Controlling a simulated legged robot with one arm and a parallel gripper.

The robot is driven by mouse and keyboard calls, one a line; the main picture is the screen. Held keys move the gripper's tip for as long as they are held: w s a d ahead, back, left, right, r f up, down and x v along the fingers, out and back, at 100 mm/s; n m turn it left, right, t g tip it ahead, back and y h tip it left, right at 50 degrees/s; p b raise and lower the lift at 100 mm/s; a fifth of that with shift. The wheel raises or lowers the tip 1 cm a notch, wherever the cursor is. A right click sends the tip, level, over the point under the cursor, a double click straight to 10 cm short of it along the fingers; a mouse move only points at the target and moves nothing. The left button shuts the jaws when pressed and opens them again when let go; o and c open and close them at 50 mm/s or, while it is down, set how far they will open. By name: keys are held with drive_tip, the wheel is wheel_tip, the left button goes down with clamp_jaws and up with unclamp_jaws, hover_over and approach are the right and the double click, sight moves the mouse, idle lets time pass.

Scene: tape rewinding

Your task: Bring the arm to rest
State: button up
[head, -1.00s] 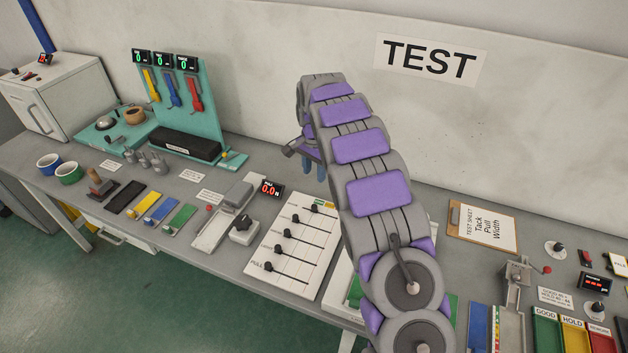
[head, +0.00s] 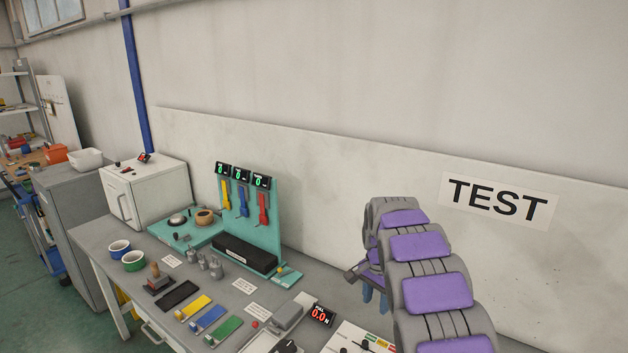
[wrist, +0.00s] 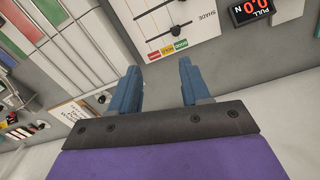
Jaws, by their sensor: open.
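My arm, with purple pads on grey links, rises at the lower right of the head view. My gripper (head: 375,297) hangs at its far end, partly hidden by the arm, with blue fingertips pointing down above the bench. In the wrist view my gripper (wrist: 157,88) shows two blue fingers spread well apart with nothing between them. Beyond them lies the white slider board (wrist: 180,25) with black knobs, apart from the fingers.
The grey bench (head: 150,262) holds a teal stand (head: 262,215) with coloured hanging tools, a white cabinet (head: 150,190), and blue and green cups (head: 134,260). A red-digit display (head: 321,314) stands near the slider board. The wall with the TEST sign (head: 498,199) is behind.

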drive_tip(key=s+r+n, duration=0.2)
drive_tip(key=s+r, duration=0.4)
drive_tip(key=s, duration=0.4)
drive_tip(key=s+a+n+g, duration=0.1)
drive_tip(key=s+a+n, duration=0.2)
drive_tip(key=s, duration=3.4)
drive_tip(key=n, duration=0.5)
drive_tip(key=shift+a+g, duration=0.3)
drive_tip(key=shift+a, duration=0.1)
drive_tip(key=shift+w, duration=0.1)
drive_tip(key=shift+c, duration=0.4)
drive_tip(key=shift+d, duration=0.15)
